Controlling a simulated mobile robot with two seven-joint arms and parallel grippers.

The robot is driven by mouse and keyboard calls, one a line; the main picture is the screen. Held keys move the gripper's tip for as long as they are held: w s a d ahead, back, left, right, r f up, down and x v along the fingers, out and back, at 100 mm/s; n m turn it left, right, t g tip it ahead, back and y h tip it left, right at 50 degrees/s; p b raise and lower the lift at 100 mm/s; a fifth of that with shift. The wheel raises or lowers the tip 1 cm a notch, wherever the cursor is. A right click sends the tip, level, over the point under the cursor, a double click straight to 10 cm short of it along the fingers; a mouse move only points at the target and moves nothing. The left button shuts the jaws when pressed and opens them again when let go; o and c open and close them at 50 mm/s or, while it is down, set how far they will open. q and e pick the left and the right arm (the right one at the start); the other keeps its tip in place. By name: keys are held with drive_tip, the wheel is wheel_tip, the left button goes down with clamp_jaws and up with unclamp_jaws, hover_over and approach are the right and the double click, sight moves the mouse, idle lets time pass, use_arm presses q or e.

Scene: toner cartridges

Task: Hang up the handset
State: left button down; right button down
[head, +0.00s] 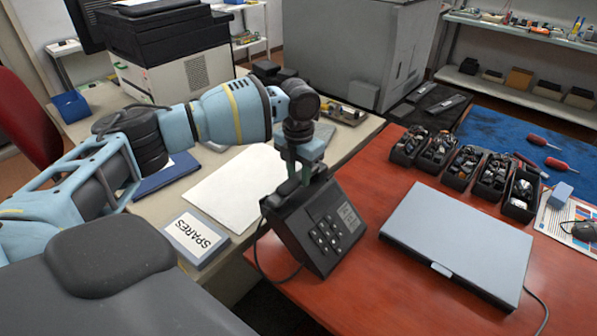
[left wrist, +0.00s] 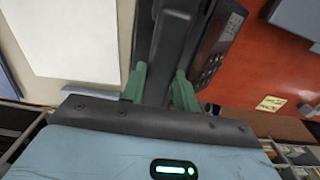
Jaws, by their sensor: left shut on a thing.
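A dark desk phone (head: 335,232) with a keypad and small display stands at the left edge of the red desk. My left gripper (head: 303,172) is directly above its upper left part. In the left wrist view, the green fingers of this gripper (left wrist: 160,88) are shut on the dark handset (left wrist: 172,45), which lies along the left side of the phone body (left wrist: 217,45). A black cord loops at the phone's left side. I cannot tell whether the handset rests in the cradle or is just above it. My right gripper is not in view.
A grey closed laptop (head: 460,238) lies right of the phone. Several black bins (head: 462,167) of small parts stand behind it. A SPARES box (head: 195,238) and white paper (head: 238,190) lie on the beige desk at left. A blue mat (head: 500,130) is at the back right.

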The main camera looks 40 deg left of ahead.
sight(299, 176)
use_arm(q)
drive_tip(key=c, duration=1.1)
unclamp_jaws()
drive_tip(key=shift+f, duration=0.1)
drive_tip(key=shift+o, duration=0.2)
wheel_tip(299, 176, up, 12)
